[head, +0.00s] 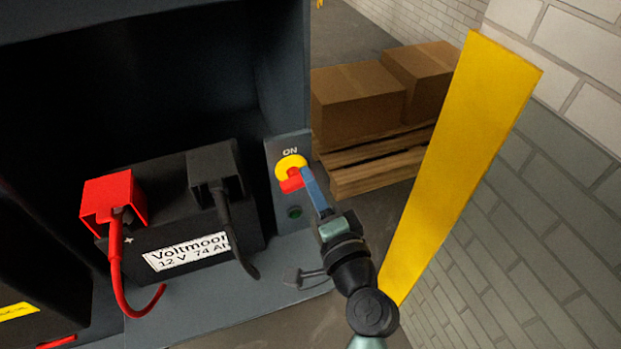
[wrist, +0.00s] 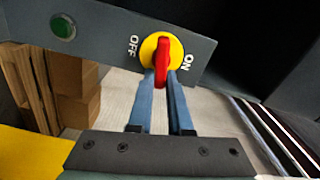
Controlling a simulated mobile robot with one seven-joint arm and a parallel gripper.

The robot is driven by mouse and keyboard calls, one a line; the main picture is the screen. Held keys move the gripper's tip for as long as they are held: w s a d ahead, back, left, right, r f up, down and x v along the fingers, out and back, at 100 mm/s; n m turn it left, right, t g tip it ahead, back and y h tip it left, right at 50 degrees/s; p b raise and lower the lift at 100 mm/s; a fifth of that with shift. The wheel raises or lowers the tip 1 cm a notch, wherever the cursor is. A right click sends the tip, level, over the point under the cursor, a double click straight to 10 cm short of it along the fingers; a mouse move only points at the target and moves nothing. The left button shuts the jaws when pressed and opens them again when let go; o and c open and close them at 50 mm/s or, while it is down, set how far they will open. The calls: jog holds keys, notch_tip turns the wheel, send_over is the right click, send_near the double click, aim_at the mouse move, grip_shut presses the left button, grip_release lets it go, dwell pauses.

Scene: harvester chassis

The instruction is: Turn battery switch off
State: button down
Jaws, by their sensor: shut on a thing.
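The battery switch is a yellow disc (head: 291,163) with a red handle (head: 291,184) on a grey panel beside the battery. In the head view "ON" is printed above it. The wrist view shows the yellow disc (wrist: 150,44) and the red handle (wrist: 162,60) between the labels "OFF" and "ON". My gripper (head: 305,176) reaches the switch from the lower right. Its two blue fingers (wrist: 162,75) are shut on the lower end of the red handle, one on each side. The handle runs up and down in the wrist view, pointing at neither label.
A battery (head: 180,230) with a red terminal cover (head: 112,195) and a black one (head: 214,172), with cables, stands left of the switch. A green light (head: 295,212) sits below it. A yellow post (head: 465,160) stands right of my arm; boxes (head: 357,98) sit on a pallet behind.

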jog(key=shift+s+a+f+m, duration=0.15)
jog(key=shift+f+m, duration=0.1)
jog(key=shift+m, duration=0.3)
jog(key=shift+w+a+f+m, duration=0.15)
jog(key=shift+f+m, duration=0.1)
jog(key=shift+m, duration=0.3)
jog(key=shift+s+p, duration=0.1)
jog(key=shift+p, duration=0.2)
jog(key=c, duration=0.8)
grip_release()
jog(key=shift+a, duration=0.1)
jog(key=shift+c, duration=0.2)
jog(key=shift+r, duration=0.15)
jog(key=b+v, duration=0.2)
jog(key=v, duration=1.1)
jog(key=shift+b, duration=0.3)
jog(key=shift+r, duration=0.1)
